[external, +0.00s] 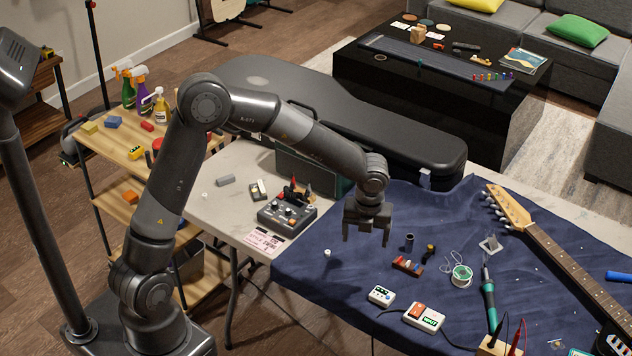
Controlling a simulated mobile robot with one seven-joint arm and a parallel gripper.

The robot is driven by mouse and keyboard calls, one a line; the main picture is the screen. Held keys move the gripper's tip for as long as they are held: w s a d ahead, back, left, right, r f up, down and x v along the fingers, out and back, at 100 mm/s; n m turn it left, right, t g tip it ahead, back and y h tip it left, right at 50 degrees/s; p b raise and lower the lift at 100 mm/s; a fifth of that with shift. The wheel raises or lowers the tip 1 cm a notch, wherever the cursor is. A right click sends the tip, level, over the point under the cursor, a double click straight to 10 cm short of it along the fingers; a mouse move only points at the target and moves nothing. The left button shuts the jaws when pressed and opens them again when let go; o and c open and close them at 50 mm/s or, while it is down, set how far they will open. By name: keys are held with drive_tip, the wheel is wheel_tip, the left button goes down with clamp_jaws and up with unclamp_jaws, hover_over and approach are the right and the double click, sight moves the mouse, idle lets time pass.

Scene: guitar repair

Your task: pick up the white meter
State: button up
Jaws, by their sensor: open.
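A small white box with a dark display and small knobs (381,296) lies on the blue cloth near its front edge. Just right of it is a larger white box with a red part and a green lit display (424,316). Either could be the white meter; I cannot tell which from this view. My gripper (366,239) points down above the cloth, behind both boxes in the picture. Its two fingers are apart with nothing between them.
A guitar neck (567,258) crosses the right side. A soldering iron (488,298), a solder spool (462,275) and a small dark cylinder (409,242) lie nearby. A control box (287,215) and a black guitar case (335,110) are behind on the left. The cloth's left front is mostly clear.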

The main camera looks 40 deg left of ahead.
drive_tip(key=d+f+m+g, duration=0.1)
drive_tip(key=d+f+m, duration=0.4)
drive_tip(key=d+f, duration=0.1)
hover_over(382, 294)
drive_tip(key=w, duration=0.1)
drive_tip(key=shift+h, duration=0.4)
wheel_tip(382, 294, down, 5)
drive_tip(key=shift+a+f, duration=0.1)
drive_tip(key=shift+f, duration=0.05)
drive_tip(key=f, duration=0.2)
drive_tip(key=s+f, duration=0.1)
drive_tip(key=f, duration=0.1)
drive_tip(key=shift+f, duration=0.2)
drive_tip(key=shift+w+f, duration=0.1)
drive_tip(key=shift+f, duration=0.2)
drive_tip(key=shift+c, duration=0.5)
drive_tip(key=c, duration=1)
drive_tip(key=shift+r, duration=0.1)
